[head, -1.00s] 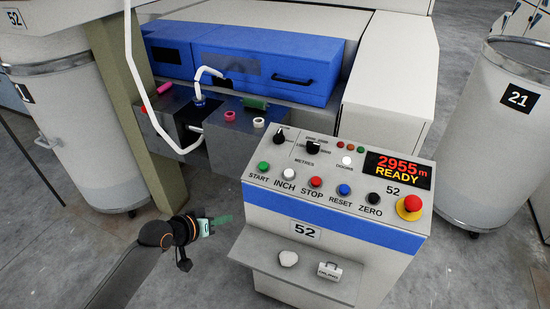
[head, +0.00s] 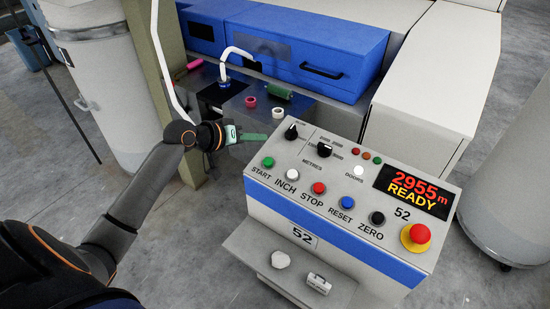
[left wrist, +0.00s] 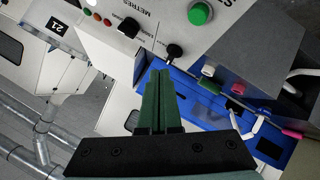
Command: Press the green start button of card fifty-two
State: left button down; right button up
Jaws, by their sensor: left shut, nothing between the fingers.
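The green START button (head: 268,162) is at the left end of the button row on the control panel of card 52 (head: 340,236). In the left wrist view the green button (left wrist: 200,13) shows at the top, beyond and to the right of the fingers. My left gripper (head: 262,137) is shut and empty, its green fingertips close to the panel's upper left edge, just above the button in the picture. The fingers (left wrist: 158,85) lie together in the left wrist view. I see no contact with the button. My right gripper is not in view.
White INCH (head: 292,174), red STOP (head: 319,188), blue RESET and black ZERO buttons follow in the row. A red emergency knob (head: 420,233) is at the right. The display (head: 411,190) reads 2955 m READY. A shelf (head: 250,246) below holds small items.

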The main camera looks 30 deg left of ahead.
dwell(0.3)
pick_arm(q)
jog(key=b, duration=0.6)
send_over(268, 162)
jog(key=s, duration=0.3)
jog(key=f, duration=0.6)
jog(key=shift+w+a+f, duration=0.2)
jog(key=shift+a+f, duration=0.05)
jog(key=shift+f, duration=0.1)
jog(key=shift+w+f, duration=0.3)
jog(key=shift+f, duration=0.55)
jog(key=shift+f, duration=0.15)
jog(key=shift+w+f, duration=0.1)
jog(key=shift+f, duration=0.2)
